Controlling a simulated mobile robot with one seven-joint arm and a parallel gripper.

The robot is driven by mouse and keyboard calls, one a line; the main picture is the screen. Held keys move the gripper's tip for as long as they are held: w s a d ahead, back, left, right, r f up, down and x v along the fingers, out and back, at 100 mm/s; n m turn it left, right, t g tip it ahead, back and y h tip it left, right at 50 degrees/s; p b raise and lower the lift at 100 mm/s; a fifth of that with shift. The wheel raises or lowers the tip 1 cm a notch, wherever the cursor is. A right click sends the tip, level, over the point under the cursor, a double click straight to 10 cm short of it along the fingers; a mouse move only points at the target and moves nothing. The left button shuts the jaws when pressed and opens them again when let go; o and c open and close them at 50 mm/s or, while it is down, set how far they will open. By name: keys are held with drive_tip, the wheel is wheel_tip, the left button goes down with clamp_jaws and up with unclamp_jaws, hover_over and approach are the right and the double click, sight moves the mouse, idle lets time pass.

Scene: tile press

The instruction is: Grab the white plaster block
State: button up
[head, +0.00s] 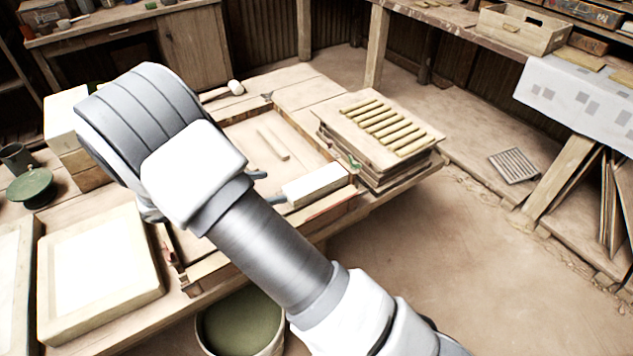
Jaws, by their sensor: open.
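A white plaster block (316,184), long and rectangular, lies at the right front corner of the shallow wooden frame (297,137) on the workbench. My arm reaches in from the lower right, and its wrist hides much of my gripper. Two dark fingertips of my gripper (266,188) show just past the wrist, apart from each other, near the left end of the block. The gripper is open and holds nothing that I can see. Whether a fingertip touches the block cannot be told.
A stack of boards with a slatted rack (385,125) stands right of the block. A thin wooden stick (273,143) lies inside the frame. A mallet (235,87) lies behind. A pale framed slab (100,270) is at left, and a bucket (240,322) stands below the front edge.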

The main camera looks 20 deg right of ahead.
sight(311, 182)
drive_tip(key=x, duration=0.9)
drive_tip(key=shift+f, duration=0.1)
drive_tip(key=x, duration=0.5)
drive_tip(key=shift+w+a+f+b, duration=0.1)
drive_tip(key=shift+f+b, duration=0.15)
drive_tip(key=shift+b, duration=0.15)
clamp_jaws()
